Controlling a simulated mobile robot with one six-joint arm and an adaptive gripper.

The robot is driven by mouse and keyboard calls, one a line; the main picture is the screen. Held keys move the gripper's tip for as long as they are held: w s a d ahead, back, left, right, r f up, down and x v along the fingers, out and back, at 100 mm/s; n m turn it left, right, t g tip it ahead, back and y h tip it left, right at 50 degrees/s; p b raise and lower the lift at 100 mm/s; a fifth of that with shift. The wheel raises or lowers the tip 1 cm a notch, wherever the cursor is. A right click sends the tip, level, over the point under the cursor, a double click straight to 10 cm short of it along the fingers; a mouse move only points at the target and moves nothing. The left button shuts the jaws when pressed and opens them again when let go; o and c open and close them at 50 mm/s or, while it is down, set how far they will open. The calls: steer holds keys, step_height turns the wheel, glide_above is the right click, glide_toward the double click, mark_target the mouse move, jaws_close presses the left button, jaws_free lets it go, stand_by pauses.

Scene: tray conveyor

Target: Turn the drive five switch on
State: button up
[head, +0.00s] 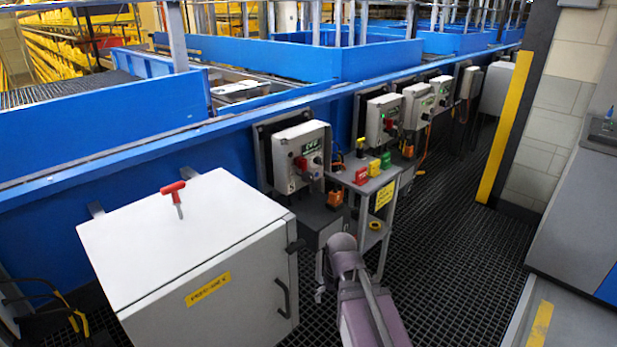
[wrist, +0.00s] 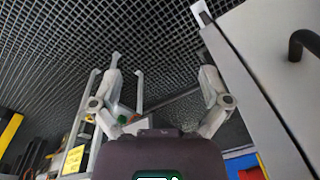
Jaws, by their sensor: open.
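A large pale cabinet (head: 170,245) stands at the front left. A yellow label (head: 208,289) is on its front, its text too blurred to read for certain. Its black handle (head: 283,298) is at the right, and the door looks shut. I cannot tell which is drive five. My gripper (wrist: 160,68) is open and empty over the grating, beside the cabinet (wrist: 262,75).
A small stand (head: 377,182) with red, yellow and green blocks is right of the nearest box. Its yellow sign shows in the wrist view (wrist: 75,157). The black grating floor (head: 455,210) is clear to the right. A yellow-striped post (head: 505,125) and grey console (head: 585,215) bound that side.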

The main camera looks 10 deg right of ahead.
steer(key=w+r+n+t+y+p, duration=0.2)
steer(key=w+r, duration=0.1)
steer(key=w, duration=0.5)
steer(key=w+r+n+t+y+p, duration=0.1)
steer(key=w+r+t+y, duration=0.2)
steer(key=w, duration=0.6)
steer(key=n+t+y+p, duration=0.2)
steer(key=t+p, duration=0.1)
steer(key=t, duration=0.3)
glide_toward(311, 177)
steer(key=d, duration=0.1)
steer(key=shift+s+d+r, duration=0.1)
steer(key=shift+d+r, duration=0.05)
steer(key=shift+b+x, duration=2.7)
steer(key=shift+x, duration=4.2)
steer(key=shift+s, duration=0.1)
steer(key=c, duration=1.2)
